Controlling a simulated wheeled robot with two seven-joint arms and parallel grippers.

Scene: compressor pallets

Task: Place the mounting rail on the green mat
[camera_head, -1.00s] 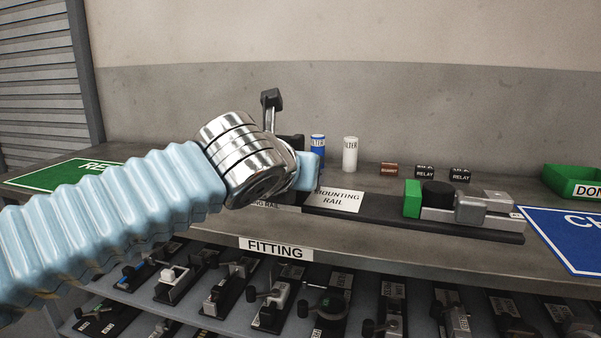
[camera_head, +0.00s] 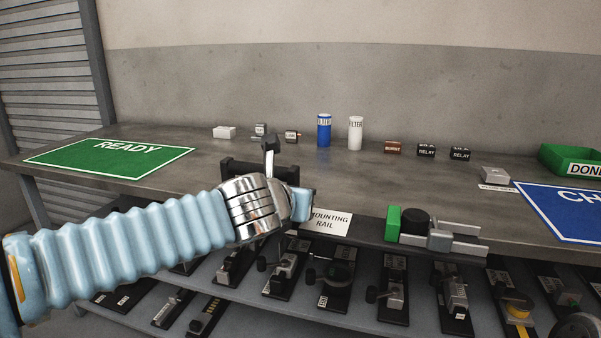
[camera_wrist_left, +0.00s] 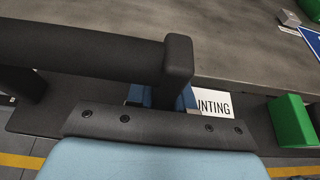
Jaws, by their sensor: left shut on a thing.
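The mounting rail (camera_head: 370,230) is a long dark bar with a white label, a green block, a black round knob and silver parts at its right end. My left gripper (camera_head: 299,204) is shut on its black handle, left of the label. The rail lies across the bench's front edge in the head view; its height is hard to tell. In the left wrist view the handle (camera_wrist_left: 80,45) crosses the upper left, with the green block at right. The green mat (camera_head: 112,163), marked READY, lies bare on the bench at the left. My right gripper is out of view.
On the bench (camera_head: 225,160) stand small blocks, a blue cylinder (camera_head: 324,130), a white cylinder (camera_head: 355,132) and relays. A silver block (camera_head: 495,175), a green bin (camera_head: 570,160) and a blue mat (camera_head: 570,215) are at right. Several fixtures fill the shelf below.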

